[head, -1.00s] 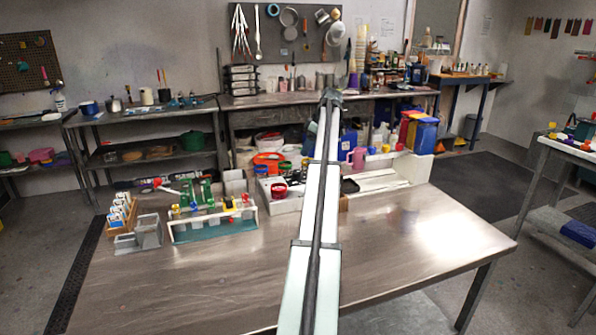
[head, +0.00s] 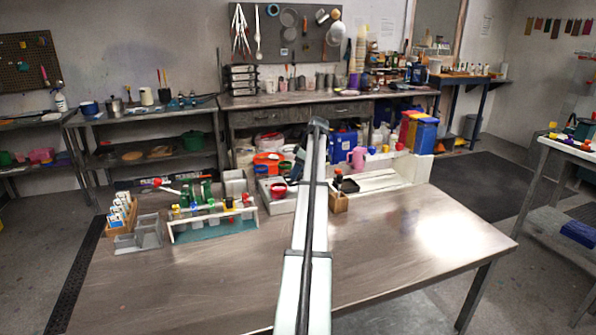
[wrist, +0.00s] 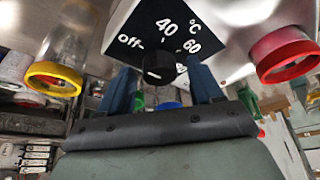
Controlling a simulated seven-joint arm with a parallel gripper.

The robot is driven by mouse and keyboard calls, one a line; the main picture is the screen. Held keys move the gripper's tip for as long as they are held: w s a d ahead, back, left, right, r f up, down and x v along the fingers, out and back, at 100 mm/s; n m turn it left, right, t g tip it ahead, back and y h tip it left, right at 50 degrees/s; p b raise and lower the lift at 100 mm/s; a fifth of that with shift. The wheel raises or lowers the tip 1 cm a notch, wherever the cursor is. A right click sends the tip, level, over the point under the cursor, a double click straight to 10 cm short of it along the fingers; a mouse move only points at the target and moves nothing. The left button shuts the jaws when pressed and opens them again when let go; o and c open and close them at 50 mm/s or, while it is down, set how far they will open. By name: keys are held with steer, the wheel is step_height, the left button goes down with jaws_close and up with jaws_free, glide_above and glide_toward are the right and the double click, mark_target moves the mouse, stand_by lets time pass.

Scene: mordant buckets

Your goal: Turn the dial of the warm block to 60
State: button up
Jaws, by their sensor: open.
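The warm block's dark panel (wrist: 185,25) fills the top middle of the wrist view, with white marks for off, 40, 60 and °C. Its black round dial (wrist: 159,69) sits below the marks. My gripper (wrist: 160,75) is open, with one blue finger on each side of the dial in the picture. I cannot tell whether the fingers touch it. The dial's pointer is too small to read surely. In the head view a pale block (head: 284,204), likely the warm block, stands behind the table's middle, partly covered by my arm.
A red ring-shaped rim (wrist: 287,54) is right of the panel and a yellow one (wrist: 54,79) is left. The table front (head: 200,285) is clear.

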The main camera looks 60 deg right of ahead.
steer(key=c, duration=1.1)
steer(key=shift+o, duration=0.2)
steer(key=shift+m, duration=0.3)
steer(key=m+h, duration=0.1)
steer(key=m, duration=0.1)
steer(key=m+h, duration=0.1)
steer(key=m, duration=0.1)
steer(key=shift+a+m, duration=0.2)
steer(key=shift+m, duration=0.1)
steer(key=m+h, duration=0.1)
steer(key=m, duration=0.2)
steer(key=m+g+h, duration=0.1)
steer(key=m, duration=0.2)
steer(key=shift+w+a+g, duration=0.1)
steer(key=shift+g, duration=0.2)
steer(key=m+g, duration=0.1)
steer(key=m, duration=0.2)
steer(key=m+g, duration=0.1)
steer(key=m, duration=0.2)
steer(key=shift+w+m+h, duration=0.15)
steer(key=shift+m+h, duration=0.25)
steer(key=m+g, duration=0.2)
steer(key=m, duration=0.3)
steer(key=shift+w+m, duration=0.1)
steer(key=shift+m, duration=0.2)
steer(key=shift+g, duration=0.3)
